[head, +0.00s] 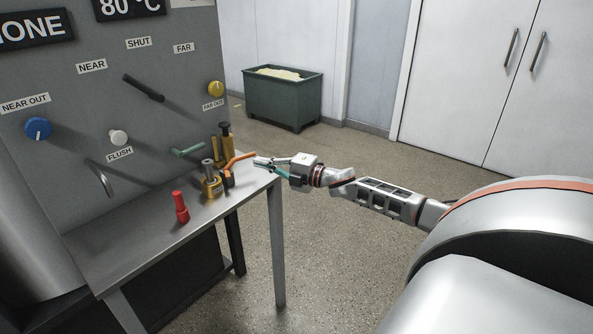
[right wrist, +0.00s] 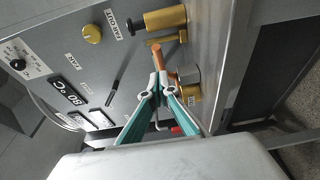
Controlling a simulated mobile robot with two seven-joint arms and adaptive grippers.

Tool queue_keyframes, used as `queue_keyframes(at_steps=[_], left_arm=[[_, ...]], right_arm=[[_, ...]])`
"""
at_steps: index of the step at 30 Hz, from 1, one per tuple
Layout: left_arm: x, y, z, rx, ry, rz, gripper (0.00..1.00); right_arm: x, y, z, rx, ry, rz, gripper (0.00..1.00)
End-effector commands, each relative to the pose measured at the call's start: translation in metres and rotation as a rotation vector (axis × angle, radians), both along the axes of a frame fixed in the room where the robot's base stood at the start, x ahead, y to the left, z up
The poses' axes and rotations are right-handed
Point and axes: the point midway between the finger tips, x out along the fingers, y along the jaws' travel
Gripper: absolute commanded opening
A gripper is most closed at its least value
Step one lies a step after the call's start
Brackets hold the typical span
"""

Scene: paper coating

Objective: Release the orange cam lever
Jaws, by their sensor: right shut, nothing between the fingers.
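The orange cam lever (head: 240,158) sits on a brass fitting at the right end of the metal bench, its arm reaching right and slightly up. My right gripper (head: 258,161) is at the lever's free end, fingers shut with nothing between them. In the right wrist view the orange lever (right wrist: 156,56) shows just beyond the closed fingertips (right wrist: 158,82), which hide part of it. I cannot tell whether the fingertips touch it. My left gripper is not in view.
Brass fittings (head: 209,182) and a red-handled part (head: 181,207) stand on the bench (head: 150,237). A green lever (head: 188,151) and a grey panel (head: 60,90) with knobs are behind. A green bin (head: 284,100) stands on the floor; the floor to the right is clear.

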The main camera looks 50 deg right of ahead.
Motion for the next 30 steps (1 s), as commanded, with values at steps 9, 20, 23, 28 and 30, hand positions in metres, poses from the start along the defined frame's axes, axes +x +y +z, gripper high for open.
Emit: queue_keyframes(at_steps=[9, 20, 23, 28, 30], left_arm=[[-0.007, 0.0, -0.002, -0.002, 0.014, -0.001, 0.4], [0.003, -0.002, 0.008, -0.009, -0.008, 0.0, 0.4], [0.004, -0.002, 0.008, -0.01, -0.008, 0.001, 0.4], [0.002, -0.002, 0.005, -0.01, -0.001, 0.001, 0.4], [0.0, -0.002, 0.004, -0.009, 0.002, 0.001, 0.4]], right_arm=[[-0.04, -0.023, -0.002, 0.0, 0.004, 0.002, 0.0], [-0.078, -0.047, -0.001, 0.003, 0.004, 0.004, 0.0], [-0.083, -0.05, -0.001, 0.002, 0.003, 0.004, 0.0], [-0.085, -0.053, 0.0, 0.001, 0.001, 0.003, 0.0], [-0.085, -0.053, 0.0, 0.001, 0.001, 0.003, 0.0]])
